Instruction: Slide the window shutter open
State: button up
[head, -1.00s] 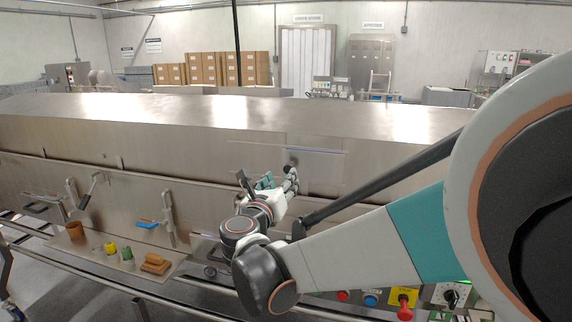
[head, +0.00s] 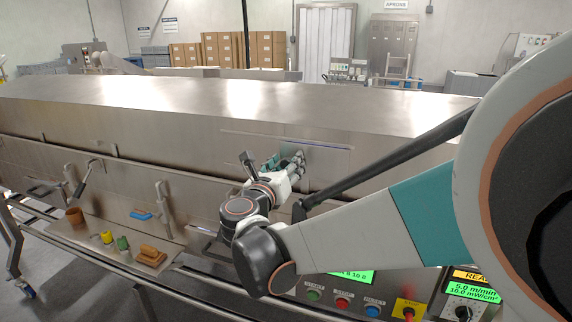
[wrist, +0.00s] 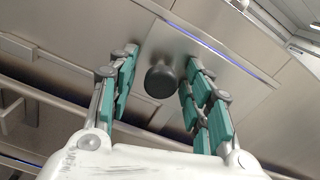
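The window shutter (head: 325,165) is a flat metal panel on the tunnel's front face, below a thin blue-lit strip. Its dark round knob (wrist: 160,80) shows in the wrist view. My gripper (head: 290,163) is at the shutter's left part and hides the knob in the head view. In the wrist view my gripper (wrist: 158,82) is open, with one teal-padded finger on each side of the knob.
The long metal tunnel (head: 150,115) fills the middle. A shelf (head: 112,247) at lower left holds an orange-brown cup (head: 74,217) and small blocks. The control panel (head: 340,300) with buttons is at the front right. Upright handles (head: 163,205) stand out from the tunnel front.

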grip_shut()
jog(key=w+a, duration=0.2)
jog(key=a, duration=0.3)
jog(key=w+a, duration=0.2)
jog(key=a, duration=0.3)
jog(key=w+a, duration=0.1)
jog(key=a, duration=0.5)
jog(key=shift+w, duration=0.4)
jog(key=shift+a, duration=0.15)
jog(key=shift+r, duration=0.1)
jog(key=shift+c, duration=0.9)
grip_release()
jog(key=shift+o, duration=0.9)
jog(key=shift+w+a, duration=0.1)
jog(key=shift+a, duration=0.1)
jog(key=shift+d, duration=0.1)
